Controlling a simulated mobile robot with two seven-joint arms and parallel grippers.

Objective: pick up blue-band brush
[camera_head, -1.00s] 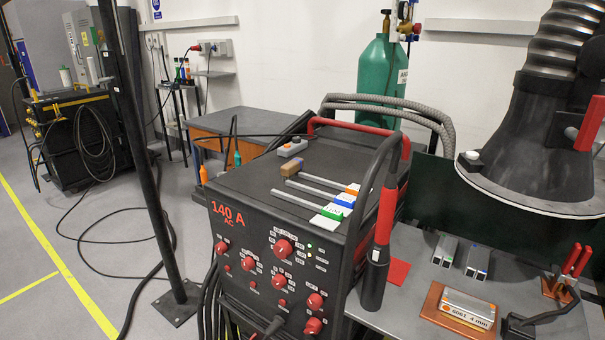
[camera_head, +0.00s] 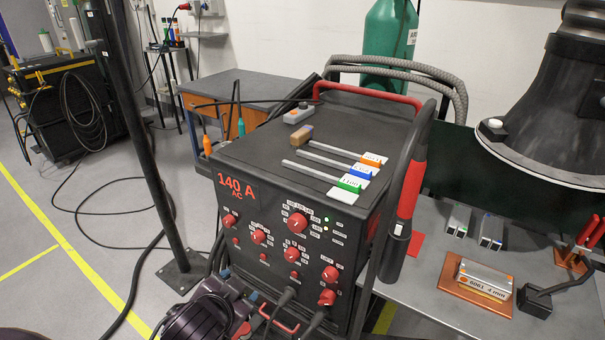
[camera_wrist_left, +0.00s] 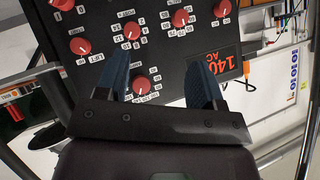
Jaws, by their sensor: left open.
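A small wooden brush (camera_head: 302,135) with a bluish end lies on top of the black welding machine (camera_head: 250,150), near its back left; its band is too small to tell clearly. My left gripper (camera_wrist_left: 163,68) is open and empty in the left wrist view, its two dark fingers in front of the machine's knob panel. Part of my left arm (camera_head: 203,312) shows at the bottom of the head view, low beside the machine and well below the brush. The brush does not show in the wrist view. My right gripper is not in view.
Rods with orange, blue and green tags (camera_head: 350,184) lie beside the brush. A grey box (camera_head: 298,113) sits behind it. A red-and-black handle (camera_head: 408,200) and thick hoses (camera_head: 400,73) border the machine top. A dark pole (camera_head: 150,150) stands at left.

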